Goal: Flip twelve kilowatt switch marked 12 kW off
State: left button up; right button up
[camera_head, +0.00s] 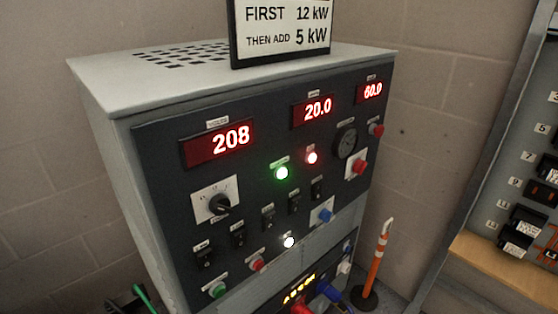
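A grey cabinet (95,85) with a dark sloping control panel (165,165) stands in front of me. A diagonal row of black switches crosses its lower half: one at the lower left (204,257), then a second (238,236), a third (268,217) and others further up to the right (317,189). Their small labels are too small to read, so I cannot tell which is marked 12 kW or how each is set. Neither of my grippers shows in the head view.
The panel's red displays (219,142) read 208, 20.0 and 60.0. A green lamp (282,173), a red lamp (312,157) and a white lamp (289,242) glow. A sign (280,28) on top reads "FIRST 12 kW THEN ADD 5 kW". An orange post (378,258) stands right of the cabinet.

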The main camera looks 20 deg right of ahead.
aim_at(317, 194)
jog(key=u, duration=1.7)
jog(key=k, duration=0.8)
jog(key=z, duration=1.6)
